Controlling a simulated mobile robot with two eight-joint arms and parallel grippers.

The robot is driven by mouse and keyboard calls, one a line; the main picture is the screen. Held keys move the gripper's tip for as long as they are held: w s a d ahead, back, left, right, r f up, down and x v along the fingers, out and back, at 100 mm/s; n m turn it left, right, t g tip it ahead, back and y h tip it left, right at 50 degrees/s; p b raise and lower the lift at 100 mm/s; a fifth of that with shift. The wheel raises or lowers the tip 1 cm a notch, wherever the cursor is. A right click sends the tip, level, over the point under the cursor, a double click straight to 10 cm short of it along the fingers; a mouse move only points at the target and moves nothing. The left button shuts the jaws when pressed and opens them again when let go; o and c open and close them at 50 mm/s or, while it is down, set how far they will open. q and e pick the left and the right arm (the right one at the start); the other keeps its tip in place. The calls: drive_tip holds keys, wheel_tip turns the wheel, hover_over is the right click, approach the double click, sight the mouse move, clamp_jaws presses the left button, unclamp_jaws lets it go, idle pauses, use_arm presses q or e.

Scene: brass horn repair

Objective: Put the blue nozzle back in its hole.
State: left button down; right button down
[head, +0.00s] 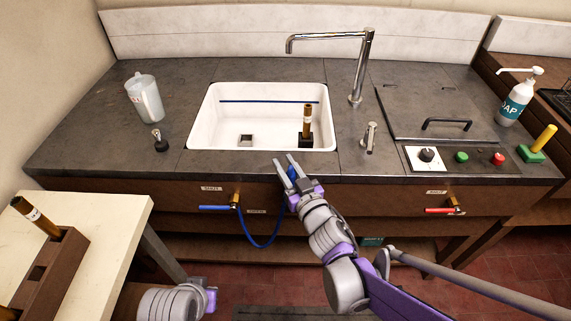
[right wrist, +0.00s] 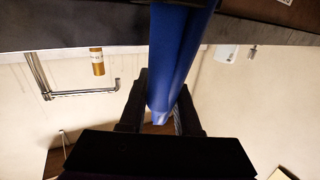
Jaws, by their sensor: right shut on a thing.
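My right gripper (head: 292,165) is at the front edge of the counter, just below the near rim of the sink. It is shut on the blue nozzle (right wrist: 178,60), which fills the middle of the right wrist view between the two dark fingers. In the head view the fingers mostly hide the nozzle. A blue hose (head: 262,245) loops down from near the brass valve with the blue handle (head: 214,208) and up toward the gripper. I cannot make out the nozzle's hole for certain. Only part of my left arm shows at the bottom, without its gripper.
The white sink (head: 215,125) holds a brass piece (head: 307,118) upright in a dark block. A chrome faucet (head: 368,65) and a small chrome fitting (head: 370,138) stand to its right. A clear jug (head: 146,98) stands left. A red-handled valve (head: 440,210) is at right.

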drive_tip(key=shift+f+b, duration=1.35)
drive_tip(key=shift+f, duration=0.25)
drive_tip(key=c, duration=0.5)
unclamp_jaws()
drive_tip(key=shift+c, duration=0.2)
drive_tip(key=v, duration=1)
drive_tip(key=shift+s+d, duration=0.25)
drive_tip(key=shift+s, duration=0.1)
